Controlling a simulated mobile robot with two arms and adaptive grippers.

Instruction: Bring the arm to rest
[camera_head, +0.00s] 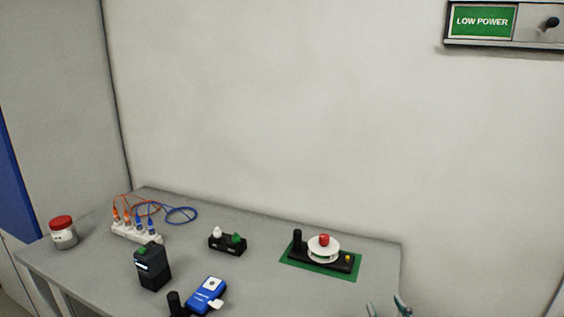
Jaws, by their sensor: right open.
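My right gripper (388,309) shows only by its fingertips at the bottom edge of the head view, right of centre. The fingertips stand apart with nothing between them. They are near the right front part of the grey bench (270,272). The rest of the right arm is below the picture. My left gripper is not in view.
On the bench are a red-lidded jar (63,233), a white power strip (136,233) with cables, a black device (152,267), a blue device (207,296), a black holder (227,243) and a red-knobbed instrument (323,250) on a green mat. A LOW POWER sign (482,22) hangs above.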

